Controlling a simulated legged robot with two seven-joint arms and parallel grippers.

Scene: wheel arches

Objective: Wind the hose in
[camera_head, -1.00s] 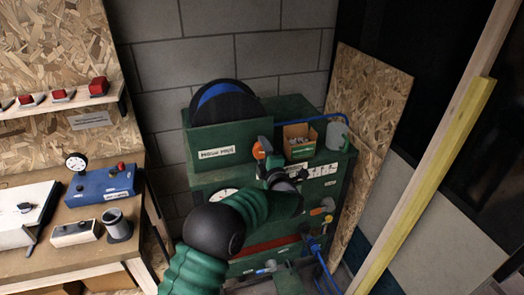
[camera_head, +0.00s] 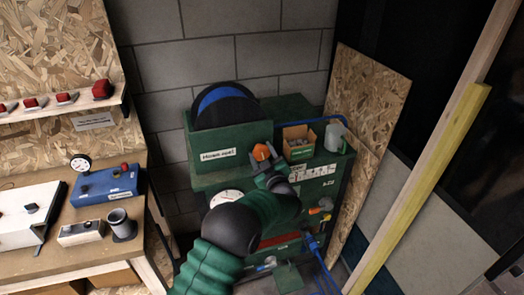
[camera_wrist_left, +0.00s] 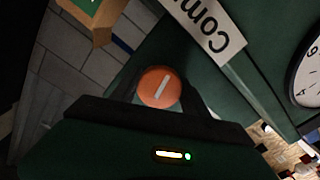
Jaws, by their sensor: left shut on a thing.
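An orange round knob (camera_head: 261,152) with a pale line sits beside the box. My left gripper (camera_head: 265,161) is shut on this knob. In the left wrist view the knob (camera_wrist_left: 157,86) shows between the fingers of the left gripper (camera_wrist_left: 158,100). Blue hose (camera_head: 315,255) hangs at the cabinet's lower right. My left forearm hides part of the cabinet front. My right gripper is out of view.
A cardboard box (camera_head: 299,143) and a grey jug (camera_head: 334,135) stand on the cabinet, right of the knob. A gauge (camera_head: 226,198) is on its front. A workbench (camera_head: 143,245) stands left. A chipboard panel (camera_head: 372,110) and a yellow beam (camera_head: 425,180) stand right.

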